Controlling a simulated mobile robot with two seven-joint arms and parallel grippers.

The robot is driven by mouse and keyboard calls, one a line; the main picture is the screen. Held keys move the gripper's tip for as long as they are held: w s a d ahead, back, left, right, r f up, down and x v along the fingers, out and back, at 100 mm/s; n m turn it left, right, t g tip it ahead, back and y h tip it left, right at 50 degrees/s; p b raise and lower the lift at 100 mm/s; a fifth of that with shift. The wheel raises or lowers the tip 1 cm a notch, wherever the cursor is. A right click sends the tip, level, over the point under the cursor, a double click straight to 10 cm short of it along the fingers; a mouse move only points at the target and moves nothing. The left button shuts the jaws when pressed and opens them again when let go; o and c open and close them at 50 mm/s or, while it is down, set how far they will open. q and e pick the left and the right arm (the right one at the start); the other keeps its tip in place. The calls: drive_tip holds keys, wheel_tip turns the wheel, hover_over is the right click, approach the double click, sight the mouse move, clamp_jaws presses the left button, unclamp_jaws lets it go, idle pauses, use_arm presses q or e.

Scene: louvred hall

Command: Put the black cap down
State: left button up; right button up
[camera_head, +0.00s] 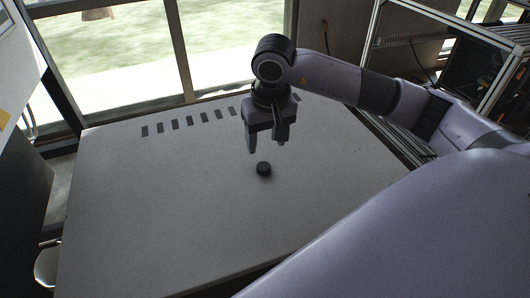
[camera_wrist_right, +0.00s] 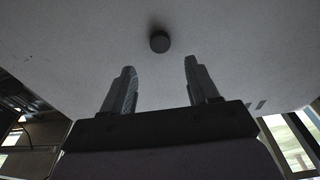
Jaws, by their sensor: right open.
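The black cap (camera_head: 264,169) is a small dark disc lying on the bare grey table (camera_head: 150,220), near the middle. It also shows in the right wrist view (camera_wrist_right: 160,41), beyond and between the fingertips. My right gripper (camera_head: 266,146) points down over the table, its fingers apart with nothing between them. In the head view it appears just above the cap and apart from it. In the right wrist view the gripper (camera_wrist_right: 160,64) also shows two separate fingers. My left gripper is not in view.
A row of several dark rectangular marks (camera_head: 189,122) runs along the table's far edge, below the windows (camera_head: 130,50). A metal frame (camera_head: 372,30) stands at the right behind my right arm. The table around the cap is clear.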

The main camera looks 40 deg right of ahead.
sight(264, 166)
wheel_tip(264, 166, up, 2)
drive_tip(key=shift+s+r, duration=0.15)
drive_tip(key=shift+r, duration=0.1)
drive_tip(key=shift+o, duration=0.7)
drive_tip(key=shift+r, duration=0.3)
drive_tip(key=f+m+p, duration=0.1)
drive_tip(key=f+p, duration=0.1)
drive_tip(key=f, duration=0.2)
drive_tip(key=w+f+m+g+p, duration=0.1)
drive_tip(key=f+m+p, duration=0.1)
drive_tip(key=f, duration=0.2)
drive_tip(key=w+f+m+p, duration=0.1)
drive_tip(key=f+p, duration=0.1)
drive_tip(key=f, duration=0.2)
drive_tip(key=shift+d+g, duration=0.2)
drive_tip(key=shift+g, duration=0.2)
drive_tip(key=c, duration=1.2)
wheel_tip(264, 166, up, 19)
drive_tip(key=s+a+f+n+p, duration=0.2)
drive_tip(key=s+a+f+n, duration=0.1)
drive_tip(key=s+a+n, duration=0.2)
drive_tip(key=a+n, duration=0.2)
drive_tip(key=shift+a, duration=0.4)
